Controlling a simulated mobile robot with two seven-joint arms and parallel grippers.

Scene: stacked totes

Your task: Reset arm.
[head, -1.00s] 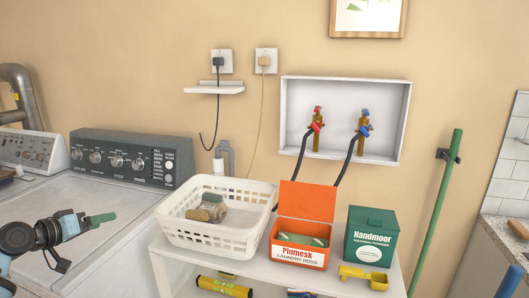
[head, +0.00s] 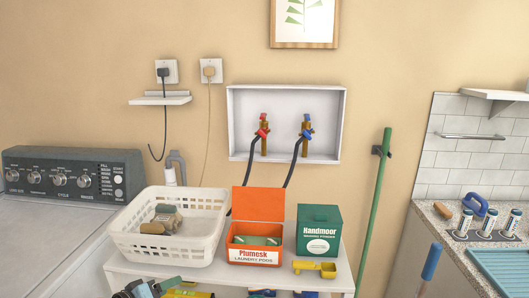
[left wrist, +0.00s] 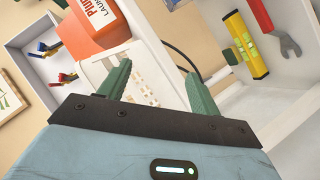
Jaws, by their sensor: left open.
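My left gripper (head: 164,286) is low in the head view, in front of the white shelf unit (head: 225,274) and below the white basket (head: 125,242). Only its front end shows there. In the left wrist view its two green fingers (left wrist: 160,88) stand apart with nothing held between them. The orange laundry pod box (left wrist: 98,36) lies beyond the fingers in that view, and the white shelf unit is around them. My right gripper is in neither current view.
The orange box (head: 255,257) with raised lid, a green powder box (head: 320,217) and a yellow scoop (head: 315,268) sit on the shelf top. A spirit level (left wrist: 244,45) and a wrench (left wrist: 275,35) lie lower down. A washer (head: 50,232) stands left, a sink counter (head: 450,240) right.

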